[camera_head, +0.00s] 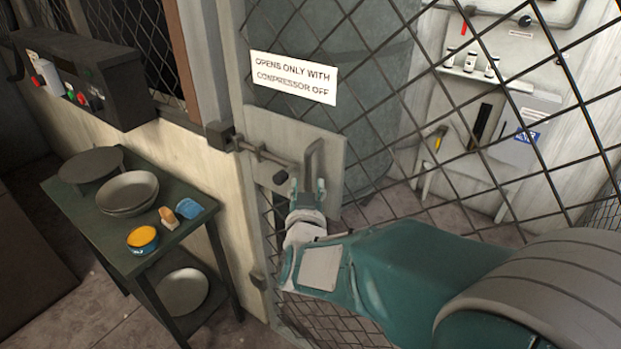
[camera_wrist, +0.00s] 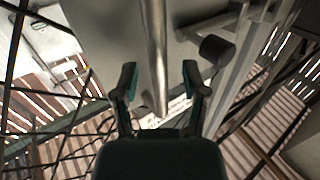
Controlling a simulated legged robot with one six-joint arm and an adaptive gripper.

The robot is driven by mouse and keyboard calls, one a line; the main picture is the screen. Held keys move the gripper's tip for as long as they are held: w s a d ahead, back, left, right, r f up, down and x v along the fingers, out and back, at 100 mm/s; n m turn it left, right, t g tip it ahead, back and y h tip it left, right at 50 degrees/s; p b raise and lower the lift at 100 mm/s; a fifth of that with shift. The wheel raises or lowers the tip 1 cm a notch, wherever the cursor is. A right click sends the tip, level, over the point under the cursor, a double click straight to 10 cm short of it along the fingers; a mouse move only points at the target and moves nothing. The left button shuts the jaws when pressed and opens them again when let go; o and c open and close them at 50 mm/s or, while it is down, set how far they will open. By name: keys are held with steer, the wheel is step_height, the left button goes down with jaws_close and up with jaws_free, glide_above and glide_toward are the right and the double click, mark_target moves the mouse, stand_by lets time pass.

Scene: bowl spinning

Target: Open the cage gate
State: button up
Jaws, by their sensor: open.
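The cage gate (camera_head: 375,75) is a wire-mesh door with a pale lock plate (camera_head: 268,125) and appears closed against its post. A grey bar handle (camera_head: 314,155) stands on the plate. It also shows in the wrist view (camera_wrist: 154,45) as a metal rod. A sliding bolt (camera_head: 262,153) runs from the plate to a dark block on the post. Its dark knob (camera_head: 280,177) hangs left of the handle. My gripper (camera_head: 307,187) is open at the handle's lower end. In the wrist view the fingers (camera_wrist: 159,76) are on either side of the handle; contact is not clear.
A sign (camera_head: 293,77) on the gate reads "opens only with compressor off". A dark control box (camera_head: 85,75) with buttons is on the left wall. Floor shows between table and gate.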

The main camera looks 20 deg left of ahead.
steer(key=shift+w+a, duration=0.15)
steer(key=shift+w, duration=0.55)
jaws_close()
